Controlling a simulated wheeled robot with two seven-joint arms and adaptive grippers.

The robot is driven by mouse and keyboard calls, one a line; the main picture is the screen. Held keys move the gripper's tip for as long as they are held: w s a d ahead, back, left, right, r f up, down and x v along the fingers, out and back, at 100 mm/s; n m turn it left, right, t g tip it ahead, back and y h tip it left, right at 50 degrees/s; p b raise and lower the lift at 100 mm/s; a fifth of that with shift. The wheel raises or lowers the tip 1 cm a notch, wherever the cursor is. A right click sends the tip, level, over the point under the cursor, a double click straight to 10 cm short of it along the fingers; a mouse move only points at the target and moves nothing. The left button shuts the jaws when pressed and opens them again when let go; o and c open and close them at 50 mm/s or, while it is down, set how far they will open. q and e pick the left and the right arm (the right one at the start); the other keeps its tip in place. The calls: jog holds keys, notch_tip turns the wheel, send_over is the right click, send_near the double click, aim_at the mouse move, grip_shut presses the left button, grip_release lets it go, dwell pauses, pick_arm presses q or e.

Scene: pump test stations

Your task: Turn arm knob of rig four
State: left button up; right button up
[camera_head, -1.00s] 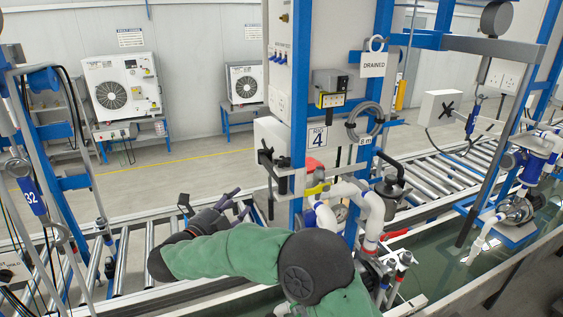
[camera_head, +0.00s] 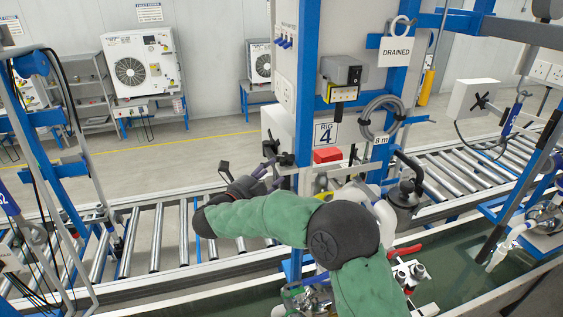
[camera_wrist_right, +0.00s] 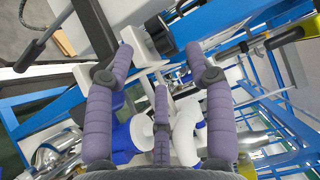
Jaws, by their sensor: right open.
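Rig four, marked by its number plate (camera_head: 325,133), stands in the middle of the head view. A black knob (camera_head: 270,147) sits at the lower left of its white box (camera_head: 277,118). My right gripper (camera_head: 270,178) is just below this knob, left of the blue post, and partly hidden by my green-sleeved arm. In the right wrist view the purple fingers of the right gripper (camera_wrist_right: 160,62) are spread and empty. A black round knob (camera_wrist_right: 160,35) on a white part lies ahead, between the two upper fingertips. I cannot tell whether any finger touches it. My left gripper is not in view.
A black-handled lever (camera_wrist_right: 38,45) lies left of the fingers. A white pipe (camera_wrist_right: 186,130) is close below them. A red block (camera_head: 327,155) and hose coil (camera_head: 379,117) are right of the knob. A roller conveyor (camera_head: 156,238) runs behind my arm.

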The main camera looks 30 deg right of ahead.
aim_at(280, 165)
jog(key=p+x, duration=0.1)
jog(key=x, duration=0.4)
jog(key=shift+w+d, duration=0.15)
jog(key=shift+d, duration=0.25)
jog(key=shift+w+d+f, duration=0.15)
jog(key=shift+w+d, duration=0.05)
jog(key=shift+d, duration=0.1)
jog(key=shift+s+a, duration=0.1)
grip_shut()
